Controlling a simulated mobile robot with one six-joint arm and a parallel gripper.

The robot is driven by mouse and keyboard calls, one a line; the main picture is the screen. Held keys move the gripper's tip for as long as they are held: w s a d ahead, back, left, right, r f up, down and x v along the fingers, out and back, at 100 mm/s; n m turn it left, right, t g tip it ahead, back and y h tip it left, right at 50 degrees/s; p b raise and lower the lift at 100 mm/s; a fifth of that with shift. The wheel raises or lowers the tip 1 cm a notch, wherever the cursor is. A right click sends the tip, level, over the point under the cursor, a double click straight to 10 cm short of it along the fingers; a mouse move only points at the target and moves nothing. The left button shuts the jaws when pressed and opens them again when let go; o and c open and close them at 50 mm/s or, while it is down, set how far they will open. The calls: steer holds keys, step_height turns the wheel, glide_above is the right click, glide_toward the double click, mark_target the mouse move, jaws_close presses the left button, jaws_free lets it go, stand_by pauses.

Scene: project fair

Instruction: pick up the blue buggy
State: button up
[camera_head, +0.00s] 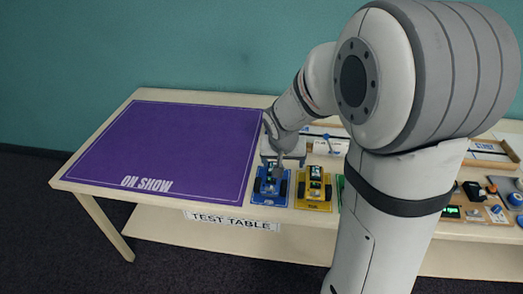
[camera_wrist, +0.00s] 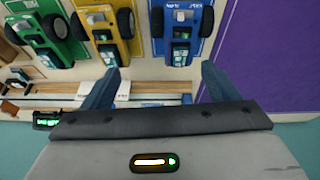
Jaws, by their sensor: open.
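The blue buggy (camera_head: 269,184) stands on a blue card at the table's front edge, right of the purple mat, partly hidden behind my gripper in the head view. In the wrist view the blue buggy (camera_wrist: 181,18) is at the top, its black wheels on each side. My gripper (camera_wrist: 160,68) is open and empty, with its two dark fingers apart. The buggy lies beyond the fingertips, toward the right finger's side, and is not between them. In the head view the fingertips are hard to make out.
A yellow buggy (camera_head: 315,187) stands close to the right of the blue one, and a green one (camera_wrist: 42,30) beyond it. The purple "ON SHOW" mat (camera_head: 170,140) is bare. Trays and small parts (camera_head: 490,205) lie further right, partly behind my arm.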

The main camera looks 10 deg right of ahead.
glide_above(274, 179)
steer(key=shift+m, duration=0.3)
step_height(274, 179, down, 7)
steer(key=shift+r+b, duration=0.2)
steer(key=shift+b, duration=0.1)
steer(key=x, duration=0.5)
steer(key=a+b+x, duration=0.1)
steer(key=x, duration=0.1)
steer(key=shift+f, duration=0.35)
steer(key=shift+a+t, duration=0.1)
steer(key=shift+t, duration=0.2)
steer(key=shift+c, duration=0.3)
steer(key=c, duration=0.9)
